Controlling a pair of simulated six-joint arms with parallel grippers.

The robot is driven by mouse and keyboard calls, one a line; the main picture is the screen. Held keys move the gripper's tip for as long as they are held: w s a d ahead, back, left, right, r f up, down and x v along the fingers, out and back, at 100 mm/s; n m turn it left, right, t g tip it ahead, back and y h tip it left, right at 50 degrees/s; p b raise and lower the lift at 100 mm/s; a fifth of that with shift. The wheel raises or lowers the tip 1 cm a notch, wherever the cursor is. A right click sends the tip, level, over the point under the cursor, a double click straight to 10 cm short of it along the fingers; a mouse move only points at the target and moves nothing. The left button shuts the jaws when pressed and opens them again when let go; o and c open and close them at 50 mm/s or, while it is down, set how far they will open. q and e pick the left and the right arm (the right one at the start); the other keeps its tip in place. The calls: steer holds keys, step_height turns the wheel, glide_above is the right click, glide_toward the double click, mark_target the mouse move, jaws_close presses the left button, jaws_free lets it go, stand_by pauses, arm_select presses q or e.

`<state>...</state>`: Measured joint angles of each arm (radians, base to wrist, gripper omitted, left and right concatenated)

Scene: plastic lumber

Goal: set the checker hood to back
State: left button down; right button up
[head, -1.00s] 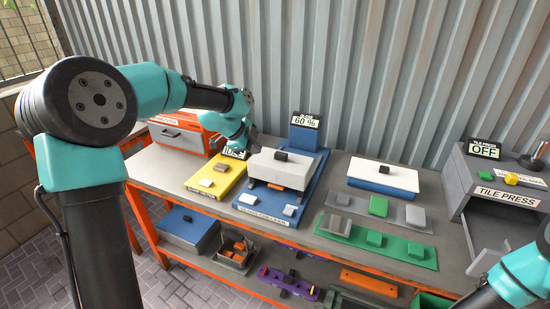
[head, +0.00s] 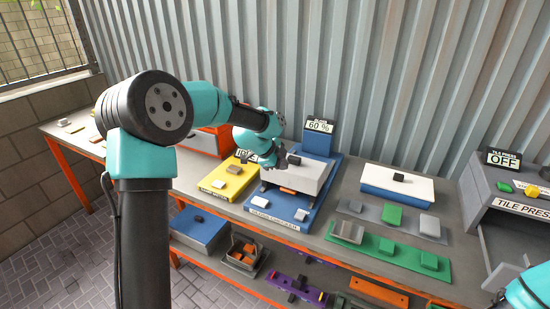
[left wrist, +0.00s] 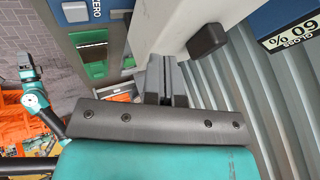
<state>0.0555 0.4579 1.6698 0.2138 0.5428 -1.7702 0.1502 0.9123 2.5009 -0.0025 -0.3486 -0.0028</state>
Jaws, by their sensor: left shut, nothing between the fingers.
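The checker hood (head: 304,177) is a pale grey cover with a dark knob (head: 293,159), sitting over the blue gloss checker base (head: 268,212). Part of an orange piece shows under its front edge. My left gripper (head: 277,160) is shut and empty at the hood's left end, close to the knob. In the left wrist view its closed fingers (left wrist: 165,68) lie right by the hood's pale side (left wrist: 175,25), with the knob (left wrist: 207,40) to their right. I cannot tell whether they touch. The display (head: 319,126) reads 60 %. My right gripper is out of view.
A yellow board (head: 222,183) lies left of the checker. A white-topped blue box (head: 398,184), a grey strip and a green strip (head: 385,249) with blocks lie to its right. The tile press (head: 507,195), reading OFF, stands far right. A corrugated wall is behind.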

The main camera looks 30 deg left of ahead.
mark_target(295, 166)
arm_select(q)
steer(key=w, duration=0.1)
steer(key=w+f, duration=0.1)
steer(key=w, duration=0.1)
steer(key=shift+w+d+f, duration=0.1)
steer(key=shift+d+f, duration=0.2)
steer(key=shift+d, duration=0.1)
steer(key=shift+w, duration=0.85)
